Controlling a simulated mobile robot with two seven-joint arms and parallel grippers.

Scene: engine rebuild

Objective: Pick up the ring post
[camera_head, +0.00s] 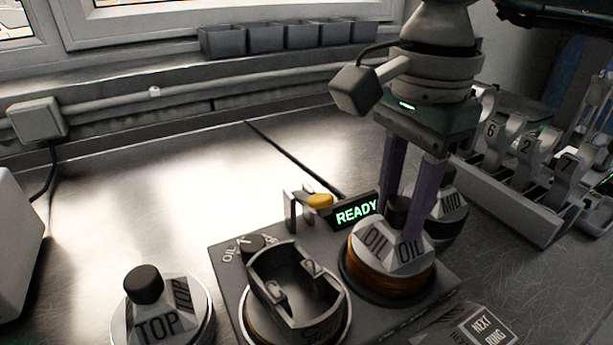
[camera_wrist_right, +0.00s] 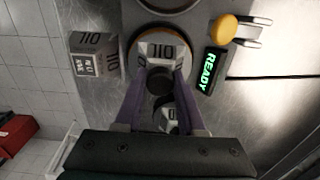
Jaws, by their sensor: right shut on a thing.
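The ring post marked OIL (camera_head: 375,243) stands on the dark fixture plate, on a round seat with a copper-coloured band. It is a pale faceted cap with a dark knob on top. My right gripper (camera_head: 402,212) comes down from above, its two purple fingers shut on the knob. In the right wrist view the fingers (camera_wrist_right: 160,82) close on either side of the dark knob (camera_wrist_right: 160,79), with the OIL cap (camera_wrist_right: 160,50) beyond it. Whether the post has left its seat I cannot tell. My left gripper is not in view.
A post marked TOP (camera_head: 160,315) stands at front left, and one marked MID (camera_head: 453,205) close behind the fingers. A piston (camera_head: 290,280) sits left of the OIL post. A READY display (camera_head: 356,211), yellow-tipped lever (camera_head: 320,201) and rack of numbered parts (camera_head: 525,150) are nearby.

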